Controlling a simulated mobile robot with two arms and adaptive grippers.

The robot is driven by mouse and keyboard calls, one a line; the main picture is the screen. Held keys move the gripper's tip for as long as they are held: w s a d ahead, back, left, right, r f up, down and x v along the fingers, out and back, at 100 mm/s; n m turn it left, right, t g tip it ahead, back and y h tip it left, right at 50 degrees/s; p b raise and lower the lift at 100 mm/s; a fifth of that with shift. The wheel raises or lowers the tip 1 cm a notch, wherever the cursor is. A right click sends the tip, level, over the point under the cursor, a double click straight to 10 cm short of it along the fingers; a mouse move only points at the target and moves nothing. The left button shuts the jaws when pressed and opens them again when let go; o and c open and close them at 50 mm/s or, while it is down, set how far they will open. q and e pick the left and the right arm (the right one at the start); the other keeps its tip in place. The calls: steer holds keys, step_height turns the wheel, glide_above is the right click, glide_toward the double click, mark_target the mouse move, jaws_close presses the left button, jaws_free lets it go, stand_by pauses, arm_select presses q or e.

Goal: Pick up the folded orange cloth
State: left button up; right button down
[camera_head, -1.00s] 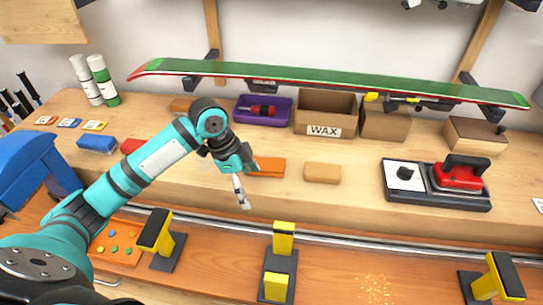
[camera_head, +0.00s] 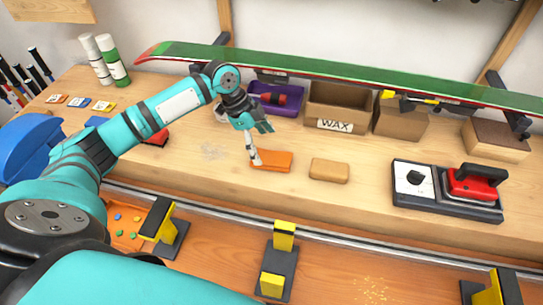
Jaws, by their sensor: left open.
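The folded orange cloth (camera_head: 275,161) lies flat on the light wooden bench, left of a tan block. My left gripper (camera_head: 262,146) is open at the cloth's left and back side. Its pale finger reaches down to the cloth's left end, and its dark finger is higher, behind the cloth. I cannot tell whether the pale fingertip touches the cloth. Nothing shows between the fingers. My right gripper is not in view.
The tan block (camera_head: 329,170) lies close right of the cloth. Behind stand a purple tray (camera_head: 293,96) and a WAX box (camera_head: 336,123). A red-handled iron (camera_head: 473,184) sits at right. A green ski (camera_head: 350,69) spans above the back. A metal rail (camera_head: 350,244) edges the front.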

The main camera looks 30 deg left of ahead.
mark_target(271, 157)
arm_select(q)
steer(key=shift+p+x, duration=0.45)
steer(key=shift+x, duration=0.45)
steer(key=x, duration=0.1)
steer(key=p+x, duration=0.1)
steer(key=x, duration=0.1)
steer(key=shift+w+f, duration=0.3)
steer(key=shift+w, duration=0.05)
steer(key=shift+d+f, duration=0.1)
steer(key=shift+f, duration=0.2)
steer(key=shift+c, duration=0.4)
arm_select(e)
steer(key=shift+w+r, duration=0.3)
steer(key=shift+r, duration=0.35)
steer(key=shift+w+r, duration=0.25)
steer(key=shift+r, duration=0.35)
arm_select(q)
steer(key=c, duration=1.1)
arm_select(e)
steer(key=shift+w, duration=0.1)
